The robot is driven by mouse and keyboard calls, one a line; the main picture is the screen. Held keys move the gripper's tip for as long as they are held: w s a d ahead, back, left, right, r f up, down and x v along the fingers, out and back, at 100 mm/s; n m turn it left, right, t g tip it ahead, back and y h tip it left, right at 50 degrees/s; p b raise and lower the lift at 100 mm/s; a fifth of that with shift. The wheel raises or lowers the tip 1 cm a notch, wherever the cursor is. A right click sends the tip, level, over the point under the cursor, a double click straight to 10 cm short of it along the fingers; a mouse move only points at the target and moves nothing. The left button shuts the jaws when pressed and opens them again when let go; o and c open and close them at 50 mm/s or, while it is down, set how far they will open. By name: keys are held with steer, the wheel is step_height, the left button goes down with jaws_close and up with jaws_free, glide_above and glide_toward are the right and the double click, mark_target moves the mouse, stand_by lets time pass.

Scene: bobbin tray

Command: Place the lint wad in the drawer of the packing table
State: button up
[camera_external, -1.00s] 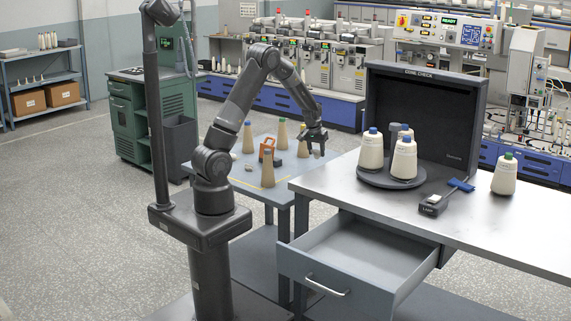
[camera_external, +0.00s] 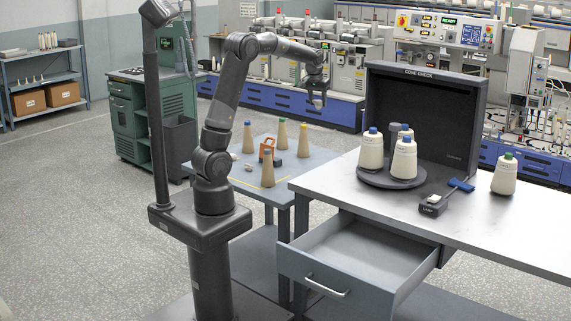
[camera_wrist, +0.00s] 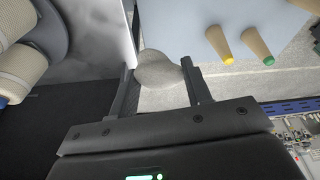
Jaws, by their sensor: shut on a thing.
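My gripper (camera_external: 317,99) is raised in the air above and beyond the right back of the small blue-grey table. In the wrist view my gripper (camera_wrist: 160,80) is shut on a round grey lint wad (camera_wrist: 159,70), which sits between the two fingertips. In the external view the wad is too small to make out clearly. The packing table (camera_external: 480,225) stands at the right, and its drawer (camera_external: 350,262) is pulled open at the front left. The visible part of the drawer's inside looks empty.

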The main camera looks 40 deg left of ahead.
step_height(320, 180, up, 3)
steer(key=shift+r, duration=0.2)
steer(key=s+d+m+h, duration=0.1)
steer(key=s+d+m, duration=0.2)
steer(key=d, duration=0.7)
steer(key=s+d+m+h, duration=0.1)
steer(key=s+d+m, duration=0.15)
steer(key=d, duration=0.65)
steer(key=m+g+h, duration=0.2)
steer(key=m+g, duration=0.1)
steer(key=m, duration=1.2)
glide_above(349, 262)
steer(key=s+d, duration=0.3)
steer(key=s, duration=0.2)
steer(key=f, duration=4)
steer(key=shift+w+a+f, duration=0.1)
steer(key=shift+w+f, duration=0.1)
steer(key=shift+w, duration=0.05)
steer(key=shift+f, duration=0.1)
